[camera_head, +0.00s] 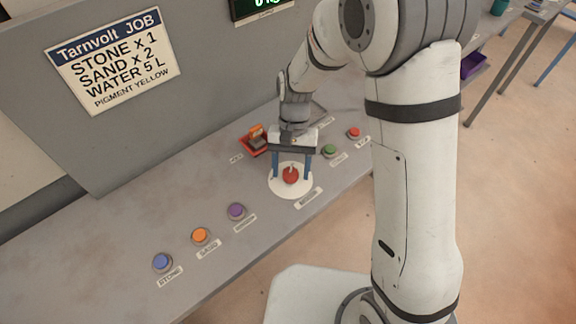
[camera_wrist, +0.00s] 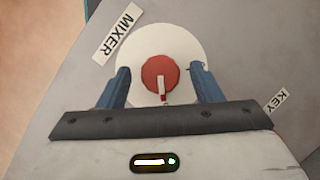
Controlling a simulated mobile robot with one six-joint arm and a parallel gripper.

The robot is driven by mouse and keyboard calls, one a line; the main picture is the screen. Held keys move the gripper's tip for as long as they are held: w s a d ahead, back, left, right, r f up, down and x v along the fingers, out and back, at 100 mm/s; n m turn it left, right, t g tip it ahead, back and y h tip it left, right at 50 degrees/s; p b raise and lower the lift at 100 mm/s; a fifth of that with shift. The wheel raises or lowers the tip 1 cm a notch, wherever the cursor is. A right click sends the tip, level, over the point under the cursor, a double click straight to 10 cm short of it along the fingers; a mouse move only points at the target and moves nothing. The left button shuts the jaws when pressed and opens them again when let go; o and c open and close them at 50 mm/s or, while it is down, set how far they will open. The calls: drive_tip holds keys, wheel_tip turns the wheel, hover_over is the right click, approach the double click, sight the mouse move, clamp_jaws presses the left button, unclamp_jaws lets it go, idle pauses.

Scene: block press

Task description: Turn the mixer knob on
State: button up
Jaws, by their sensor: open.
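The mixer knob (camera_head: 290,176) is a red round knob with a white pointer bar, on a white disc (camera_head: 275,187) set in the grey panel. It also shows in the wrist view (camera_wrist: 158,76), with its pointer toward the gripper's palm. The MIXER label (camera_wrist: 117,33) lies beside the disc. My gripper (camera_head: 292,176) is open, with its blue fingers pointing down on either side of the knob. In the wrist view the fingers (camera_wrist: 160,84) stand apart from the knob, with a gap on both sides. I cannot tell whether the fingertips touch the disc.
Blue (camera_head: 162,261), orange (camera_head: 200,236) and purple (camera_head: 236,211) buttons line the panel to the left. A green button (camera_head: 329,151) and a red button (camera_head: 353,132) sit to the right. A red key switch (camera_head: 254,141) is behind the gripper. A job sign (camera_head: 115,60) stands at the back.

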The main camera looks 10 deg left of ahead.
drive_tip(key=shift+r, duration=0.1)
drive_tip(key=v, duration=0.7)
drive_tip(key=shift+r, duration=0.3)
drive_tip(key=shift+w, duration=0.15)
